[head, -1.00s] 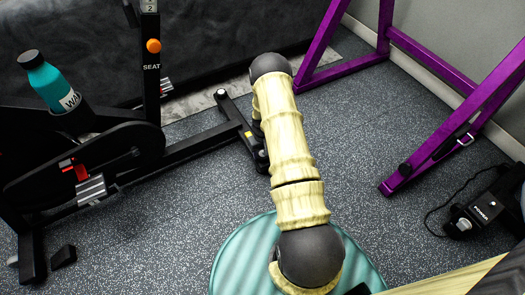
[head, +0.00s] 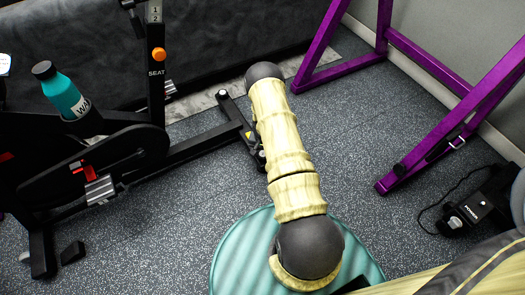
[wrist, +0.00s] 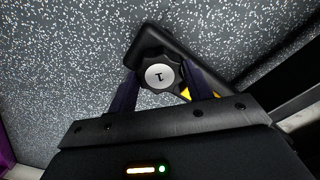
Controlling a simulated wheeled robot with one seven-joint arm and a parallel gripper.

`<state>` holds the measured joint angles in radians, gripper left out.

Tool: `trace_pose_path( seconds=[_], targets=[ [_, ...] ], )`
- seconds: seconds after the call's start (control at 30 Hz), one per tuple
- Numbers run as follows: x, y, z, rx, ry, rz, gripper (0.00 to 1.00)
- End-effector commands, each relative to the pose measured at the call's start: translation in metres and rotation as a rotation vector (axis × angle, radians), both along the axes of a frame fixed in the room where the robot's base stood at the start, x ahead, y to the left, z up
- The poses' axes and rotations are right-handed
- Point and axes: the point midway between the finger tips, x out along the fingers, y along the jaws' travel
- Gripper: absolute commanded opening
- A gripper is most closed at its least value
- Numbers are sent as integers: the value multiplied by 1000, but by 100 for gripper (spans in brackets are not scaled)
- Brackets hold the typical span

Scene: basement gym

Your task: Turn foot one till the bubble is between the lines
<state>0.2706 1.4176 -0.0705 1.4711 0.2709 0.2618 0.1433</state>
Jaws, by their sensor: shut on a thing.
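In the head view my arm hides my gripper and most of the foot. The exercise bike (head: 190,148) stands at the left on the floor. I can make out no bubble or lines in either view.
A teal bottle (head: 67,95) sits on the bike. A purple frame (head: 435,155) stands at the right, with a black device marked "POWER" (head: 478,207) and its cable near it. Speckled floor is clear between bike and frame.

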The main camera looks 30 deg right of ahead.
Motion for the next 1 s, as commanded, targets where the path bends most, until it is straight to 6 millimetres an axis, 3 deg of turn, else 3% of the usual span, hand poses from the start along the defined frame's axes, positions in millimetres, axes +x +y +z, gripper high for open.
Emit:
trace_pose_path(
  seconds=[0.43, 0.47, 0.57, 0.87, 1.0],
  targets=[
    [-1, 4, -1, 4, 5, -11, 28],
    [-1, 4, -1, 4, 5, -11, 54],
    [-1, 4, -1, 3, 4, -11, 72],
    [0, 2, 1, 1, 2, -12, 72],
    [1, 2, 12, 1, 1, -12, 72]
  ],
)
